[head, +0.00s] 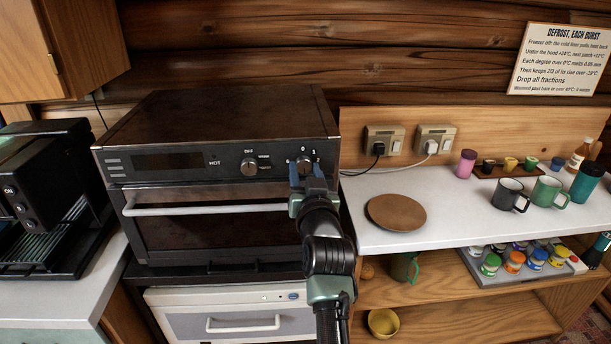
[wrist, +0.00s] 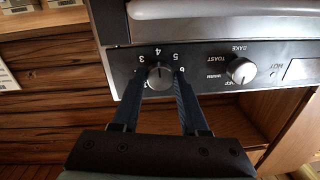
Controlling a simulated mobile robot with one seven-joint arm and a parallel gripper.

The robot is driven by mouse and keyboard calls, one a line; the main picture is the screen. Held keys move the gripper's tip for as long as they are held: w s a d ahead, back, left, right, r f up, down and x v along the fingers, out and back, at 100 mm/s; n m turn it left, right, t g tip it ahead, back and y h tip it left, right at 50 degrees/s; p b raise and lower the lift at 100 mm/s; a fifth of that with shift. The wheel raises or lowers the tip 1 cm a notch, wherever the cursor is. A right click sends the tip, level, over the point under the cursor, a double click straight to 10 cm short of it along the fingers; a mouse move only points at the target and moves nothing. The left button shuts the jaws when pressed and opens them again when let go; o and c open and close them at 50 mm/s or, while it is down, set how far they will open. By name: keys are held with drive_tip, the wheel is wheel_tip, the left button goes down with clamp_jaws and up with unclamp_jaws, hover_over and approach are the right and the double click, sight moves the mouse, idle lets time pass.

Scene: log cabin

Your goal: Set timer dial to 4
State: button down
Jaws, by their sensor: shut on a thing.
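The timer dial (wrist: 160,75) is a dark round knob with numbers around it on the black oven's front panel. The digits 4 and 5 show beside it in the wrist view, and a 6 is partly covered by a finger. In the head view the timer dial (head: 304,162) is at the panel's right end, partly hidden by my gripper (head: 308,180). In the wrist view the two dark fingers of my gripper (wrist: 160,79) are on either side of the dial, shut on it. I cannot tell for sure which number its pointer faces.
Left of the timer on the oven (head: 220,120) is a mode knob (head: 249,167) marked OFF. The oven door handle (head: 205,209) sticks out below the panel. A white counter (head: 450,225) with a brown plate (head: 397,212) is to the right. A coffee machine (head: 45,200) stands left.

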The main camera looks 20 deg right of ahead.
drive_tip(key=shift+m, duration=0.5)
drive_tip(key=shift+c, duration=2.1)
unclamp_jaws()
drive_tip(key=shift+s, duration=0.1)
drive_tip(key=b+v, duration=0.2)
drive_tip(key=v, duration=1)
drive_tip(key=shift+s, duration=0.4)
drive_tip(key=shift+a, duration=0.1)
